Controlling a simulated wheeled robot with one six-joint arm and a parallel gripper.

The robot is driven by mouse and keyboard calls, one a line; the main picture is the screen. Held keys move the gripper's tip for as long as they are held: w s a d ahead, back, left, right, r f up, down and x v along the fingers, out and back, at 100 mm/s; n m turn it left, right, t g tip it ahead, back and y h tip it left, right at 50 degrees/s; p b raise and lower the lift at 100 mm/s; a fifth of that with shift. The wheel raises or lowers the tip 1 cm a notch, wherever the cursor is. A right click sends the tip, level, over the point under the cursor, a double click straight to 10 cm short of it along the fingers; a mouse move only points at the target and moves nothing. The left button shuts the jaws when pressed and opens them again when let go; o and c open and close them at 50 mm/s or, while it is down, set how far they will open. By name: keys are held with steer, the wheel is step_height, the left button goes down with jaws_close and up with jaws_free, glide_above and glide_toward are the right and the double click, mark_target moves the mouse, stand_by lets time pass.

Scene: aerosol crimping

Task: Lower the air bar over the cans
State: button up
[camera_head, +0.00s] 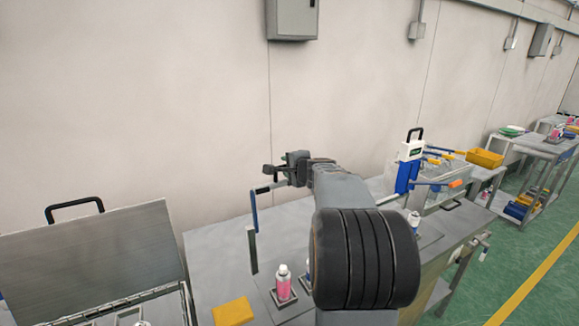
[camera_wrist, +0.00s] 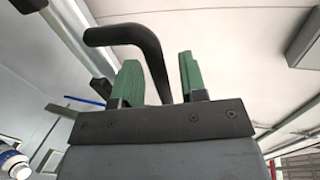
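My gripper (camera_head: 285,169) is raised above the bench, with its fingers small in the head view. In the wrist view its two green fingers (camera_wrist: 160,78) stand apart. A black curved handle (camera_wrist: 122,36) shows across the gap; whether it lies between the fingers or beyond them is unclear. A pink can (camera_head: 284,286) with a white top stands upright on the bench below. My arm hides part of the bench.
A yellow block (camera_head: 233,312) lies near the pink can. A metal box with an open lid (camera_head: 95,250) is at left. A blue and white device (camera_head: 407,168) and a white-topped can (camera_head: 413,219) stand right of my arm. The wall is behind.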

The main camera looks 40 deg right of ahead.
steer(key=shift+c, duration=0.4)
jaws_close()
steer(key=shift+f+b, duration=0.1)
steer(key=shift+b, duration=0.25)
